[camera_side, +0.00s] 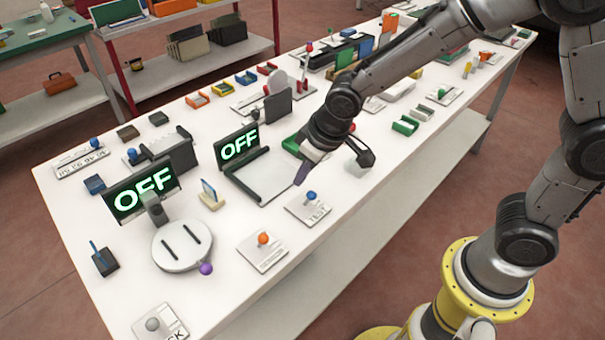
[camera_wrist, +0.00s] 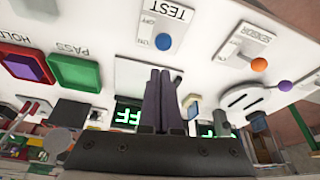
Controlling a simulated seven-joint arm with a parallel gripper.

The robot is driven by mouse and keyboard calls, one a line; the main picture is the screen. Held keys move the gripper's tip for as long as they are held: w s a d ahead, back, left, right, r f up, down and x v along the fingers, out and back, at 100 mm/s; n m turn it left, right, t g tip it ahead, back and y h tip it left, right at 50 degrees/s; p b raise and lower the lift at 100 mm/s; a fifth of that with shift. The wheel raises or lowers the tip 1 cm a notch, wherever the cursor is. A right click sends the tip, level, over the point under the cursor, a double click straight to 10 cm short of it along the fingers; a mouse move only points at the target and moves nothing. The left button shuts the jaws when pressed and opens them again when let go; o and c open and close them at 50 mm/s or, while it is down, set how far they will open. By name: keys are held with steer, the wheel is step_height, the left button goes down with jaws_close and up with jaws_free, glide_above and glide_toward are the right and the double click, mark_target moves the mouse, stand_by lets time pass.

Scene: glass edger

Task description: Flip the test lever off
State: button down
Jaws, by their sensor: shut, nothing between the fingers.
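The test lever (camera_side: 311,196) has a blue ball knob on a white plate marked TEST, near the front edge of the table. In the wrist view the blue knob (camera_wrist: 163,42) sits beside the ON and OFF marks, above the fingertips in the picture. Which mark the lever leans to is hard to tell. My gripper (camera_side: 302,174) is above the table, just behind and left of the test plate, apart from the lever. In the wrist view its two dark fingers (camera_wrist: 159,85) are together with nothing between them.
A sensor lever with an orange knob (camera_side: 263,239) and a round white disc with a purple knob (camera_side: 206,268) stand to the left. Two screens read OFF, one (camera_side: 238,146) behind my gripper.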

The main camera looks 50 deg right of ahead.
steer(key=shift+w+a+r, duration=0.1)
steer(key=shift+w+r, duration=0.2)
steer(key=shift+w, duration=0.1)
steer(key=s+r, duration=0.5)
steer(key=r, duration=0.2)
steer(key=shift+s+r, duration=0.3)
steer(key=shift+s, duration=0.1)
